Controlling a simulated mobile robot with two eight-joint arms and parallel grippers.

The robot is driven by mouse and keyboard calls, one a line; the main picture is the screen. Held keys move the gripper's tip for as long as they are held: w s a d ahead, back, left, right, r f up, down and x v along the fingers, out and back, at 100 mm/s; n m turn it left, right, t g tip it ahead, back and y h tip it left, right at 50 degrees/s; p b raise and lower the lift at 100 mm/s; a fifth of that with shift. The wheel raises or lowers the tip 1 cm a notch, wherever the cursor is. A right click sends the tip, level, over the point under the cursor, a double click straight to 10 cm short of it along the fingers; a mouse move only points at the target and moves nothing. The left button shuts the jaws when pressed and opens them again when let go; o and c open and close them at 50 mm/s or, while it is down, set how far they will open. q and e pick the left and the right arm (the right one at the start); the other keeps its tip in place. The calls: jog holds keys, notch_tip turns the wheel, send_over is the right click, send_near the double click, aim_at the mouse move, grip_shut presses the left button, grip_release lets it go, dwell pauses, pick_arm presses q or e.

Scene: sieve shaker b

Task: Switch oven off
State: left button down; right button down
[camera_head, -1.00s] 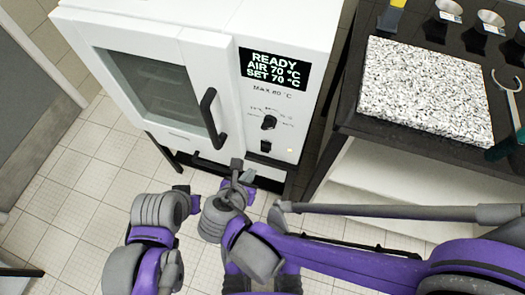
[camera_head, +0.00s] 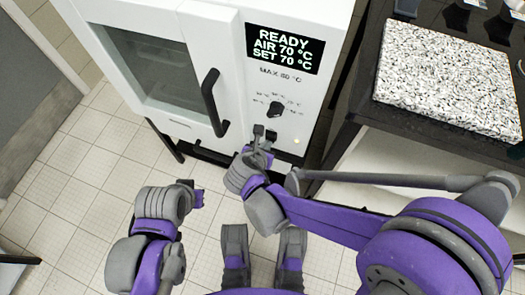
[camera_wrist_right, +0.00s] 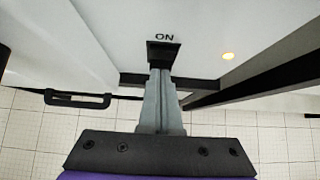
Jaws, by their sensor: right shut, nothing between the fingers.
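The white oven (camera_head: 228,85) stands at the top of the head view. Its display (camera_head: 284,48) reads READY, AIR 70 °C, SET 70 °C. A black dial (camera_head: 275,109) is below it. The small black switch (camera_wrist_right: 162,52) shows in the right wrist view beside the word ON, just beyond my fingertips; contact cannot be told. In the head view my right gripper hides the switch. An amber lamp (camera_head: 297,140) beside it is lit. My right gripper (camera_head: 264,132) is shut and empty in front of the panel. My left gripper (camera_head: 196,192) is low, away from the oven; its jaws are unclear.
The oven door with its black handle (camera_head: 211,102) is closed, left of the panel. A dark table (camera_head: 400,124) with a speckled slab (camera_head: 448,80) stands to the right. Tiled floor (camera_head: 80,200) is open at the lower left.

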jog(key=shift+w+d+f, duration=0.1)
jog(key=shift+w, duration=0.1)
jog(key=shift+w+f, duration=0.15)
dwell(0.3)
jog(key=shift+r+p, duration=0.45)
jog(key=shift+r, duration=0.4)
